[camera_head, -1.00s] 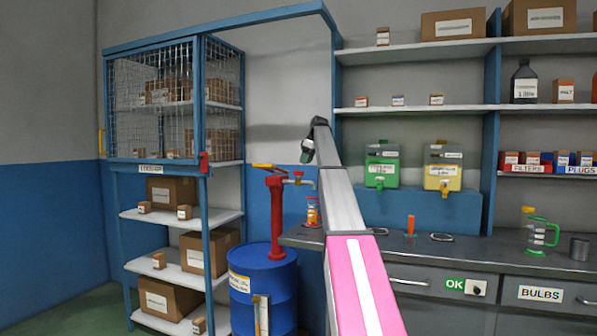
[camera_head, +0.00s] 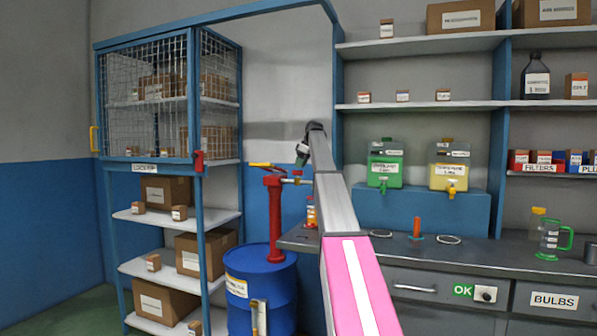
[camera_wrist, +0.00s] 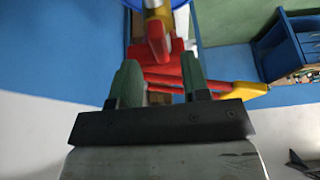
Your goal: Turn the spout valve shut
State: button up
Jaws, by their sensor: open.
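A red hand pump (camera_head: 274,217) with a yellow-tipped lever (camera_head: 262,166) stands on a blue drum (camera_head: 262,285). Its spout points right, partly hidden by my arm. A small red spout valve handle (camera_head: 298,173) sits on top of the spout. In the wrist view the red valve handle (camera_wrist: 157,38) lies ahead of and between my fingertips. My gripper (camera_head: 303,153) is just above the valve. In the wrist view my gripper (camera_wrist: 160,64) has its two green fingers apart with nothing held. I cannot tell whether they touch the handle.
The wire locker (camera_head: 150,95) and box shelves stand left. The grey workbench (camera_head: 470,255) is right, with a green-handled jug (camera_head: 550,240) and an orange-topped stand (camera_head: 417,228). Green (camera_head: 385,165) and yellow (camera_head: 449,168) tanks stand behind it.

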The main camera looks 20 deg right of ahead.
aim_at(298, 174)
jog(key=shift+x, duration=1.65)
grip_shut()
